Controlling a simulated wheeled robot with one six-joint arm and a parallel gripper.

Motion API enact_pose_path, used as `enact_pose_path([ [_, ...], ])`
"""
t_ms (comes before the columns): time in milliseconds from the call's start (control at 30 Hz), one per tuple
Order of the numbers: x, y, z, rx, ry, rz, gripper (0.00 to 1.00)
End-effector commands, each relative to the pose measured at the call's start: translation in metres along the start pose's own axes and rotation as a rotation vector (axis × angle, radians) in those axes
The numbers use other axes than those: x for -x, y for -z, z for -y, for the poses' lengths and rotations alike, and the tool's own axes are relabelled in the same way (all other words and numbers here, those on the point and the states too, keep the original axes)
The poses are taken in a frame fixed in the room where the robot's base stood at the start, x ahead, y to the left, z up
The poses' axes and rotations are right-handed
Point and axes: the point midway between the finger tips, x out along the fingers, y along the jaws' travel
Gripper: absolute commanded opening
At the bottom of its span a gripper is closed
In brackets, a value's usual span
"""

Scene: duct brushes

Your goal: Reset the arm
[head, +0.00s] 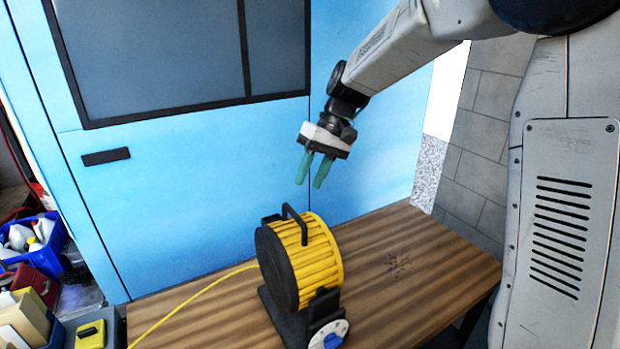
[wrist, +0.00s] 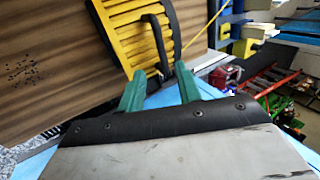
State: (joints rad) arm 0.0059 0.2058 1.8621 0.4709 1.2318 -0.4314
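My gripper (head: 313,171) hangs in the air above the back of the wooden table, in front of the blue cabinet. Its two green fingers point down and stand apart with nothing between them. In the wrist view the fingers (wrist: 160,90) are also apart and empty. A yellow cable reel (head: 318,262) with a black handle and black stand sits upright on the table, below my gripper and apart from it. The reel also shows in the wrist view (wrist: 122,20), with its black handle beyond the fingertips.
The wooden table (head: 400,245) is clear to the right of the reel, with a patch of dark marks. A yellow cable (head: 190,297) runs left from the reel. The blue cabinet (head: 200,160) stands behind. Bins with bottles (head: 35,245) are at the left.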

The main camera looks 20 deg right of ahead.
Motion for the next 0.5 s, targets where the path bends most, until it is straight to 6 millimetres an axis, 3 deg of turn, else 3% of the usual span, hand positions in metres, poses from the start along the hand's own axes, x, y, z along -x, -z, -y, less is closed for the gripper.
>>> enact_pose_path([
  [133, -0.001, -0.001, -0.001, -0.033, -0.006, 0.003, 0.34],
  [233, -0.014, -0.021, -0.011, -0.093, -0.035, 0.053, 0.34],
  [500, -0.002, -0.120, -0.011, -0.192, -0.181, 0.086, 0.34],
])
